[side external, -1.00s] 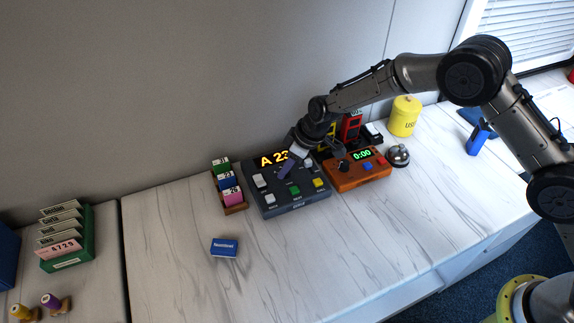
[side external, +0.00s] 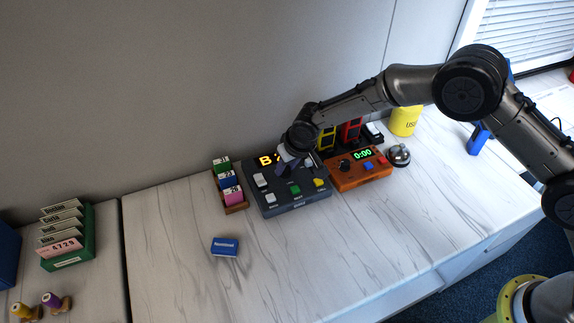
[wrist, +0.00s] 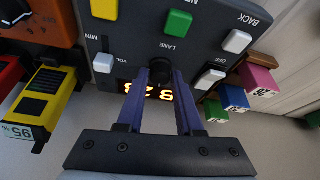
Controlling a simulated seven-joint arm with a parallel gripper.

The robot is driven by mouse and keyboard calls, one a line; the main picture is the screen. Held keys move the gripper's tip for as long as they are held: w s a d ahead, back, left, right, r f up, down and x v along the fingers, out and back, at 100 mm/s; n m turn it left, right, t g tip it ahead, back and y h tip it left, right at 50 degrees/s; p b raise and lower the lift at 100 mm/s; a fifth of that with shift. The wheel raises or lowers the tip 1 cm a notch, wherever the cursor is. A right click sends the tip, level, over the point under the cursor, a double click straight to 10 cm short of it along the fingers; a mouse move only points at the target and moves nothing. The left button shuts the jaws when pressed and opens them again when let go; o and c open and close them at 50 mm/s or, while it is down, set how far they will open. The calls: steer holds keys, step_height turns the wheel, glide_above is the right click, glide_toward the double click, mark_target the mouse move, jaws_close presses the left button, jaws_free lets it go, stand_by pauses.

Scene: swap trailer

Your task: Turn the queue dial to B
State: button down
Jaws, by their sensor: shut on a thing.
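The dark grey queue console (side external: 262,196) stands on the counter, with white, green and yellow buttons. Its amber display (side external: 266,160) reads B at the left; the rest is hidden behind my gripper in the side view. In the wrist view the display (wrist: 150,91) is upside down and partly covered by the fingers. The black dial (wrist: 161,68), beside the word LANE, sits between the two purple fingertips. My gripper (wrist: 160,77) is shut on this dial, and in the side view my gripper (side external: 287,170) reaches down onto the console and hides the dial.
An orange timer box (side external: 360,173) showing 0:00 stands close right of the console, with a bell (side external: 399,155) beyond. A rack of numbered tickets (side external: 231,191) stands close on the left. A blue box (side external: 225,246) lies in front. The front counter is otherwise clear.

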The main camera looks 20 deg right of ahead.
steer(key=shift+m+h, duration=0.3)
steer(key=shift+m, duration=0.5)
steer(key=c, duration=0.6)
jaws_free()
steer(key=shift+o, duration=0.2)
steer(key=v, duration=1.4)
steer(key=shift+a, duration=0.15)
steer(key=shift+w+f, duration=0.1)
